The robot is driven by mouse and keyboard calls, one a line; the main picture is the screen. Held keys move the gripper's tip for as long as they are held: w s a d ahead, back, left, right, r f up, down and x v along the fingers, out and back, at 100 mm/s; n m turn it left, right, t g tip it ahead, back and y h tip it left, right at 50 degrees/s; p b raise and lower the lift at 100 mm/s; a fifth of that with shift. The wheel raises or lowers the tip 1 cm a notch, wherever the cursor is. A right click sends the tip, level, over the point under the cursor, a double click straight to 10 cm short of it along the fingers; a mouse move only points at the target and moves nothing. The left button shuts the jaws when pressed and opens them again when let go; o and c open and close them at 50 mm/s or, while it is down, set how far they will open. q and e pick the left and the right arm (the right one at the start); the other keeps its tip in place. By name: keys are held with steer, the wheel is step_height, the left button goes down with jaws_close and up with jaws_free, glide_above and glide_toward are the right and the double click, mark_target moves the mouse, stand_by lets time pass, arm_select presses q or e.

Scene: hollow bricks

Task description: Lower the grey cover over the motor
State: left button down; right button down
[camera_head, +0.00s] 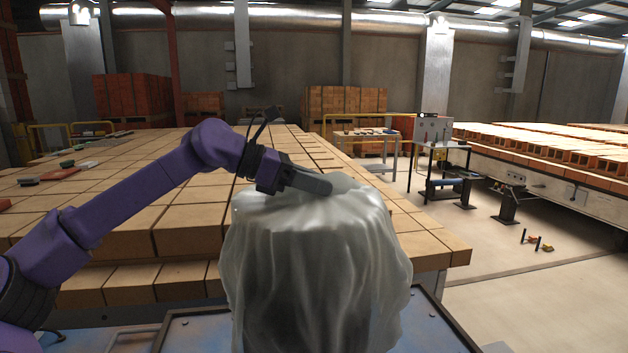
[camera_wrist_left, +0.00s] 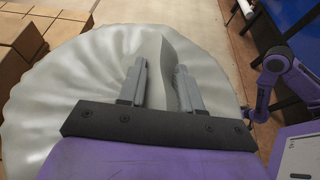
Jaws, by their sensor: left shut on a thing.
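In the left wrist view the cover (camera_wrist_left: 75,90) spreads out below the gripper (camera_wrist_left: 160,85), with a raised fold between the two fingers. The motor cannot be seen; whatever is under the cover is hidden. My right gripper is not in view.
A wide table of tan bricks (camera_head: 200,215) lies behind and left of the cover. A blue metal surface (camera_head: 195,335) is under it in front. A small tool table (camera_head: 440,150) and a conveyor of hollow bricks (camera_head: 560,165) stand at right. The floor (camera_head: 520,295) there is mostly clear.

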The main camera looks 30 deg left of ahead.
arm_select(q)
step_height(320, 180, down, 11)
steer(key=b, duration=0.9)
steer(key=shift+f, duration=0.1)
steer(key=c, duration=0.7)
jaws_free()
steer(key=b+v, duration=0.1)
steer(key=v, duration=0.9)
steer(key=shift+s+a, duration=0.15)
